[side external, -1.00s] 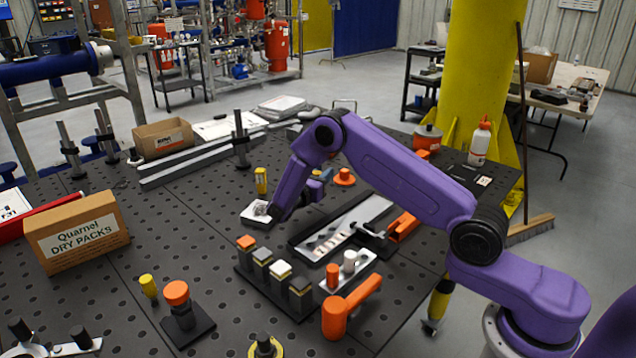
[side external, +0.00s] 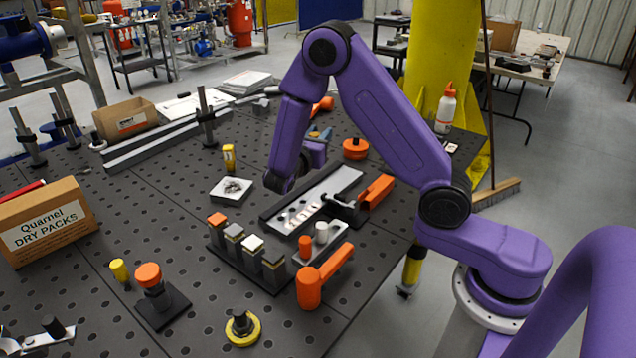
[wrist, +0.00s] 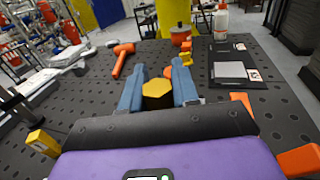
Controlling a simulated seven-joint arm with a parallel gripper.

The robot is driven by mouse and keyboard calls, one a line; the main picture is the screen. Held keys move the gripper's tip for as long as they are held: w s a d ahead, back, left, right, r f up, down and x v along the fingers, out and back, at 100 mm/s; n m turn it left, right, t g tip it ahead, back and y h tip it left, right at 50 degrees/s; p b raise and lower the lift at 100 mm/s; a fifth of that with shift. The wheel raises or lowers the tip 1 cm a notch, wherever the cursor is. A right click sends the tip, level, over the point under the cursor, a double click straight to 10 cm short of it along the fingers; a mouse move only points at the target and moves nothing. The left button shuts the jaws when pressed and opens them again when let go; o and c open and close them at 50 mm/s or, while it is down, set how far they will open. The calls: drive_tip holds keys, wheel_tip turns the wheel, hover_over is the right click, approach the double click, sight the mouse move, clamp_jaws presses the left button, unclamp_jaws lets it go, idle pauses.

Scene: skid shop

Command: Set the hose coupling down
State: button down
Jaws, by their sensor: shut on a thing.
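My gripper (wrist: 158,82) shows in the wrist view as two blue-grey fingers. They are shut on a brass-coloured hexagonal piece, the hose coupling (wrist: 157,96), with one finger at each side of it. Its far end is hidden. In the side view my gripper (side external: 320,134) is past the wrist, pointing toward the back of the perforated table (side external: 75,295), beyond the grey fixture. The coupling is too small and covered to make out there. The gap beneath it cannot be judged.
An orange round knob (side external: 355,149) stands right of my gripper. A white tray (side external: 231,189), a yellow post (side external: 229,158), a grey fixture (side external: 300,210) and a row of capped blocks (side external: 248,250) stand nearer. An orange-handled tool (wrist: 122,58) lies beyond the fingers.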

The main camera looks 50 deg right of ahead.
drive_tip(key=n+t, duration=0.1)
drive_tip(key=w+a+n+t+y, duration=0.1)
drive_tip(key=shift+r+t, duration=0.3)
drive_tip(key=s+a+r+n+t+y, duration=0.1)
drive_tip(key=s+a+n+t+y, duration=0.3)
drive_tip(key=a+n+t+y, duration=0.4)
drive_tip(key=shift+a+n+t+y, duration=0.15)
drive_tip(key=shift+n+t+y, duration=0.65)
drive_tip(key=shift+y, duration=0.8)
drive_tip(key=shift+r, duration=0.2)
